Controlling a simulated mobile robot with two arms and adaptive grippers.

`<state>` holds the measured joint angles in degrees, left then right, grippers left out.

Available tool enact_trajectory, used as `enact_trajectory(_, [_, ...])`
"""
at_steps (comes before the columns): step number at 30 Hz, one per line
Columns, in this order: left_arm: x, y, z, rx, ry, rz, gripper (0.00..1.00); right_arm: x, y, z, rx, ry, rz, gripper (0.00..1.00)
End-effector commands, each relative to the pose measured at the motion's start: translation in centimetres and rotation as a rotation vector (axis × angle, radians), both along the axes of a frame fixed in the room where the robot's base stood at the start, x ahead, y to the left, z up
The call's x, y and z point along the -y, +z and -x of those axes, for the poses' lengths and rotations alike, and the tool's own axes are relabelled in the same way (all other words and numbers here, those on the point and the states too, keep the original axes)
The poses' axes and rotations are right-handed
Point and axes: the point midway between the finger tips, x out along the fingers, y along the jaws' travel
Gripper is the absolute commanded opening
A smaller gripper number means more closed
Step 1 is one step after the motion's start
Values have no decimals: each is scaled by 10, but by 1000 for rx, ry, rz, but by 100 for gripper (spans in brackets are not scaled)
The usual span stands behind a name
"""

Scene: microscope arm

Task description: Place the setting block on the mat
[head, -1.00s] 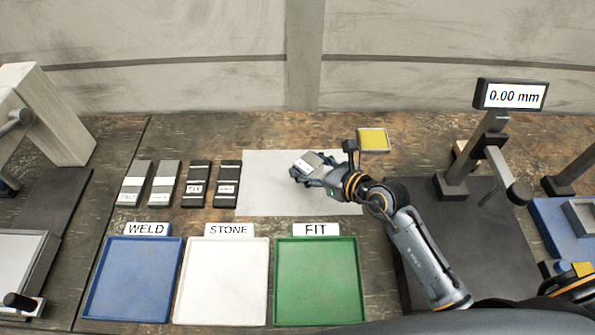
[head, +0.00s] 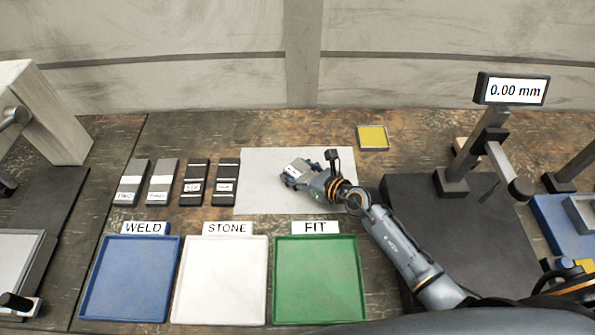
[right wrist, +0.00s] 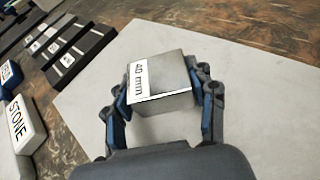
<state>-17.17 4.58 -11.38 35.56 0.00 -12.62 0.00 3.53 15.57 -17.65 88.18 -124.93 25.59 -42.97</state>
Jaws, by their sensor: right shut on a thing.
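The setting block (right wrist: 162,85) is a grey metal block with a white "40 mm" label. My right gripper (right wrist: 160,103) is shut on it, one finger on each side. In the head view the block (head: 296,170) shows at the tip of my right gripper (head: 292,177), over the right half of the pale grey mat (head: 262,192). The mat also fills much of the right wrist view (right wrist: 260,120). I cannot tell whether the block's underside touches the mat. My left gripper is not in view.
Several labelled blocks (head: 195,182) stand in a row left of the mat. Blue (head: 130,280), white (head: 220,280) and green (head: 318,280) trays lie in front. A gauge stand (head: 470,150) reading 0.00 mm is right. A yellow pad (head: 372,137) lies behind. The mat's left part is clear.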

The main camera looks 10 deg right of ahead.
Motion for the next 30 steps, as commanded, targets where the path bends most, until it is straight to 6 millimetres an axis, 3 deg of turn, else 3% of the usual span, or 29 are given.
enact_trajectory(6, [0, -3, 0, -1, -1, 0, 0, 0, 0, -2, 8, -1, -3, 0])
enact_trajectory(7, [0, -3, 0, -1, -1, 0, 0, 0, -4, 0, 1, 0, 1, 58])
enact_trajectory(10, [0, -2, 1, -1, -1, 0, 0, 0, -3, 0, 0, 0, 0, 78])
enact_trajectory(22, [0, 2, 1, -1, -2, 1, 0, 0, 3, 0, 0, 0, 0, 79])
enact_trajectory(30, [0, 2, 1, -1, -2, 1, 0, 26, 17, 38, -1, 0, 4, 79])
